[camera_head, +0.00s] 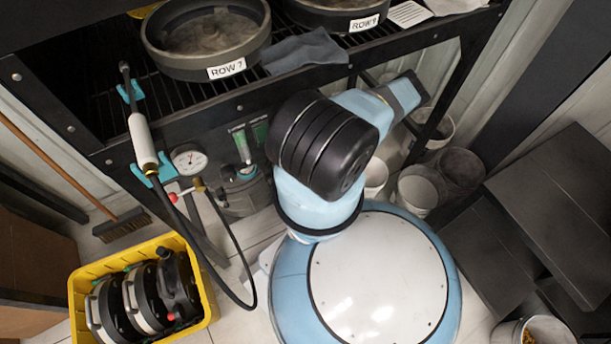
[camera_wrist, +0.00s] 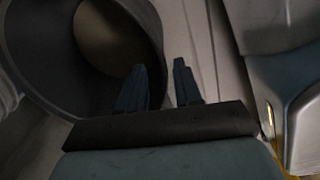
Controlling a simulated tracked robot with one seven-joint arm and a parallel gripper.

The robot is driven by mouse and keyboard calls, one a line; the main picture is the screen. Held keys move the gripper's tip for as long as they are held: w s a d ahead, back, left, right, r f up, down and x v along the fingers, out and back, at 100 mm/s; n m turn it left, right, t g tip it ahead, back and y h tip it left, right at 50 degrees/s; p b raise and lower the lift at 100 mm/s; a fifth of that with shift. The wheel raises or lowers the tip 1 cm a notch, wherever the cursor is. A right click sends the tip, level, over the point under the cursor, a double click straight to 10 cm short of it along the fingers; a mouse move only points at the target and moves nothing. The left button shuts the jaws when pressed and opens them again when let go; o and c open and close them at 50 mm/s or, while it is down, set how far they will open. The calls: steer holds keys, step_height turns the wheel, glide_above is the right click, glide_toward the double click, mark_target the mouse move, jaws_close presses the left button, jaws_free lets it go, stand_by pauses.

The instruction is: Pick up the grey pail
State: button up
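In the wrist view a dark grey pail (camera_wrist: 45,50) fills the upper left, its round mouth facing the camera and its inside brownish. My gripper (camera_wrist: 159,65) is open, its two dark fingers apart with nothing seen held between them. The left finger overlaps the pail's right rim in the picture; the right finger lies outside it. I cannot tell whether either touches. In the head view a darker grey pail (camera_head: 462,168) and a lighter grey pail (camera_head: 419,189) stand on the floor right of my arm. My gripper is hidden there. I cannot tell which pail the wrist view shows.
A black rack (camera_head: 240,102) holds round pans, one labelled ROW 7 (camera_head: 226,71). Whitish pails stand under it (camera_head: 436,127). Dark steps or boxes (camera_head: 555,200) lie right. A yellow crate (camera_head: 207,287) holds black-and-white parts. Another pail (camera_head: 510,333) is at bottom right.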

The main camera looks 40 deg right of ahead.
steer(key=shift+d+f, duration=0.2)
steer(key=shift+f, duration=1.3)
steer(key=shift+d+f, duration=0.15)
steer(key=shift+f, duration=1.3)
steer(key=shift+c, duration=0.4)
jaws_close()
